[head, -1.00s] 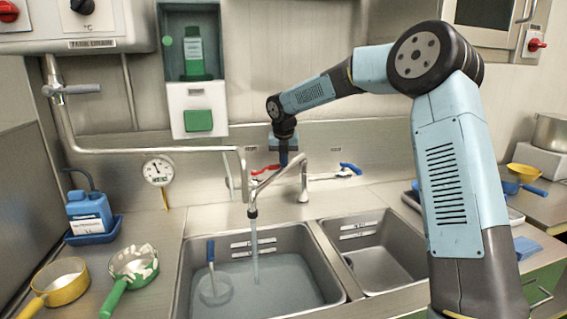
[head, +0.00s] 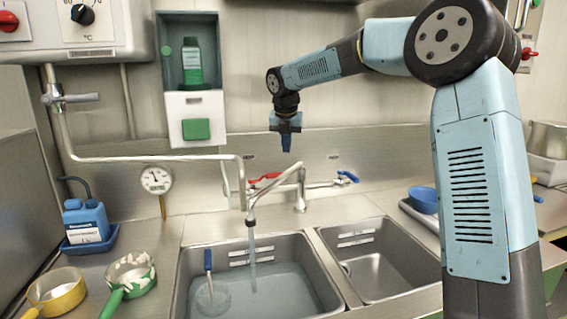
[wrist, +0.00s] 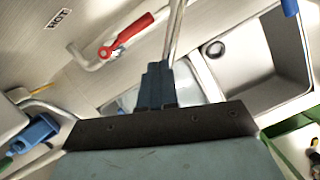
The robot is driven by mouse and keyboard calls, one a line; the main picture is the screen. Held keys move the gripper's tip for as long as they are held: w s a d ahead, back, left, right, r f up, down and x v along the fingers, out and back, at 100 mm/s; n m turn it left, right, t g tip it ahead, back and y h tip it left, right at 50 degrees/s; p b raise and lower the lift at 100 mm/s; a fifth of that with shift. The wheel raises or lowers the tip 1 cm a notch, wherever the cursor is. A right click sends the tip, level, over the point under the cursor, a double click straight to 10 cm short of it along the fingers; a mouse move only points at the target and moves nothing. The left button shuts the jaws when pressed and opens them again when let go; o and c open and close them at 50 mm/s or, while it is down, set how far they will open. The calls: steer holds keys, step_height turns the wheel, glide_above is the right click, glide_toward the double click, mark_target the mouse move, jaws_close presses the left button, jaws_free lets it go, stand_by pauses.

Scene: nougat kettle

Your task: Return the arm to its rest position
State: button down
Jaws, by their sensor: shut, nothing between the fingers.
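My gripper (head: 286,148) hangs at the end of my blue-grey arm, pointing down, above and behind the faucet (head: 300,185). Its fingers are shut with nothing between them. In the wrist view my gripper (wrist: 156,70) shows as dark blue fingers in front of the faucet's metal pipe. My arm reaches in from the right side of the head view, bent at the large dark joint.
Water runs into the left basin (head: 325,272), where a blue-handled item (head: 208,262) stands. The right basin (head: 410,268) looks empty. The red lever (head: 264,180) and blue lever (head: 347,177) are below my gripper. Yellow (head: 56,290) and green (head: 131,278) pans sit left.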

steer(key=s+d+r+m+h, duration=0.1)
steer(key=s+d+r+m, duration=0.1)
steer(key=s+d+m, duration=0.35)
steer(key=s+d+r+m, duration=0.1)
steer(key=s+d+m, duration=0.2)
steer(key=s+m, duration=0.5)
steer(key=s+d+r+m+h, duration=0.15)
steer(key=s+d+m, duration=0.3)
steer(key=s, duration=0.45)
steer(key=s+d+f+m+y, duration=0.1)
steer(key=s+d+f+m, duration=0.1)
steer(key=s+m, duration=0.3)
steer(key=s+d+f+m+t, duration=0.1)
steer(key=s+d+f+m, duration=0.1)
steer(key=s+d+m, duration=0.2)
steer(key=s+d+f+m+t+y, duration=0.1)
steer(key=s+d+f+m, duration=0.1)
steer(key=s+m, duration=0.5)
steer(key=s+d, duration=0.1)
steer(key=s, duration=0.3)
steer(key=shift+s+d+f+m+y, duration=0.25)
steer(key=shift+s+m+y, duration=0.05)
steer(key=shift+s+y, duration=0.05)
